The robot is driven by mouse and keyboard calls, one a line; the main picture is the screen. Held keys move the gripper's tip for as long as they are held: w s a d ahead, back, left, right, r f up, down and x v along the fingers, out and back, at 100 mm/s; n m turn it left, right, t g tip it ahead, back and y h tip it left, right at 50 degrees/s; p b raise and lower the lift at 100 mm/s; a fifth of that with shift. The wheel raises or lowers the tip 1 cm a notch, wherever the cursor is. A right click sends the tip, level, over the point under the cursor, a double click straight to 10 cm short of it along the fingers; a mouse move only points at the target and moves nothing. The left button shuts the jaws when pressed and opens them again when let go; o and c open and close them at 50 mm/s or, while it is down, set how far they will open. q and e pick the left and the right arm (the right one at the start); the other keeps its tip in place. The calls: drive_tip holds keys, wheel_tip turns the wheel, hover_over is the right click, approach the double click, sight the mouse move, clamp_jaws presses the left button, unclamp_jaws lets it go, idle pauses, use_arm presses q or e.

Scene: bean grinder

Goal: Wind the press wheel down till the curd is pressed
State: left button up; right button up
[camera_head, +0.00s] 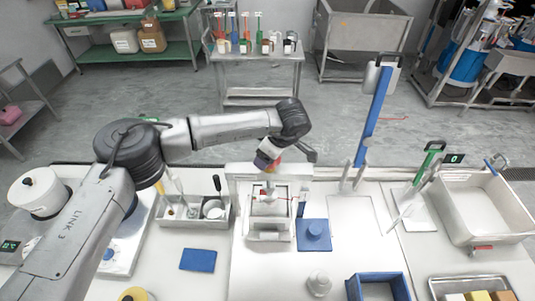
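The press (267,232) stands on the white table at mid-picture, a pale frame with a crossbar (240,171) behind it. My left arm comes in from the left, and my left gripper (268,162) hangs right above the press, over its upper middle. It covers the spot where the wheel would show, so I cannot make out the wheel or whether the fingers touch or hold it. The fingers are too small and hidden to tell open from shut. I cannot clearly make out the curd inside the press. My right gripper is not in view.
A tray of tools (192,212) stands left of the press. A blue bin (378,288), a white knob-like piece (319,284) and a blue mat (198,259) lie nearer. A tall blue post (374,115) rises behind right.

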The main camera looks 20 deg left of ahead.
use_arm(q)
drive_tip(key=shift+m, duration=0.4)
idle(0.3)
drive_tip(key=o, duration=0.9)
drive_tip(key=shift+b+v, duration=0.35)
drive_tip(key=shift+v, duration=6.55)
drive_tip(key=shift+s+a, duration=0.15)
